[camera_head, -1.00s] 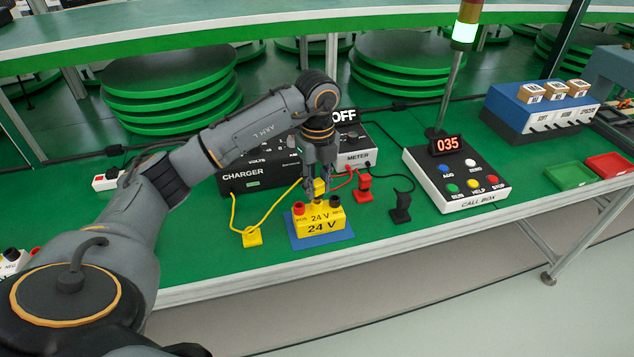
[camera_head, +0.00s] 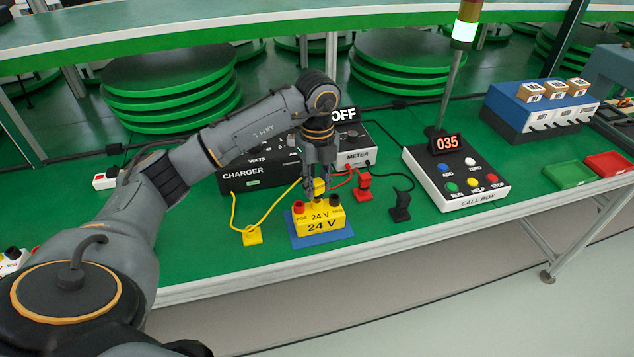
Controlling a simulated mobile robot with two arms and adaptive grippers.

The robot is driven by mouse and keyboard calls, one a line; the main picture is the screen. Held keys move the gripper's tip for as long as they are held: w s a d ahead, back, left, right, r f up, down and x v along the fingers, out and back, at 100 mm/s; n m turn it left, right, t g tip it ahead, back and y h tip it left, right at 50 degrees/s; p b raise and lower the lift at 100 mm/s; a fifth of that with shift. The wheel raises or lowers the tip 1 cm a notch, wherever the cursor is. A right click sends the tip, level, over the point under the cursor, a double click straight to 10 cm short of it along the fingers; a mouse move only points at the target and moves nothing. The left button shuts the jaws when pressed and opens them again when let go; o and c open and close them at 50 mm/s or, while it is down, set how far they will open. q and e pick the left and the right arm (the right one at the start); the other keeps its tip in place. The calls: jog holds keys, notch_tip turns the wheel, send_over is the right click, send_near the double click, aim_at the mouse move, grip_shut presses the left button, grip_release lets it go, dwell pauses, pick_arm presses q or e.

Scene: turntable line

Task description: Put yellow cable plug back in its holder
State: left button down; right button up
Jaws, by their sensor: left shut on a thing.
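My left gripper (camera_head: 319,187) points down over the yellow 24 V block (camera_head: 320,218) and is shut on the yellow plug (camera_head: 319,186). The plug is at the block's top, between its red and black terminals; I cannot tell whether it is seated in the block or just above it. A yellow cable (camera_head: 271,210) runs from the plug to the charger (camera_head: 245,178). A yellow holder (camera_head: 252,235) stands on the green table left of the block, with nothing clearly in it. My right gripper is not in view.
The block stands on a blue pad (camera_head: 341,236). Right of it are a red holder (camera_head: 363,187) and a black holder (camera_head: 400,207) with cables to the meter (camera_head: 358,158). The call box (camera_head: 457,178) stands further right.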

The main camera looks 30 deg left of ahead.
pick_arm(q)
jog(key=shift+f+b, duration=0.3)
jog(key=shift+f, duration=0.5)
dwell(0.6)
jog(key=shift+f, duration=0.1)
dwell(0.8)
jog(key=c, duration=1)
grip_release()
jog(key=shift+r+p, duration=3.05)
jog(key=shift+r, duration=0.7)
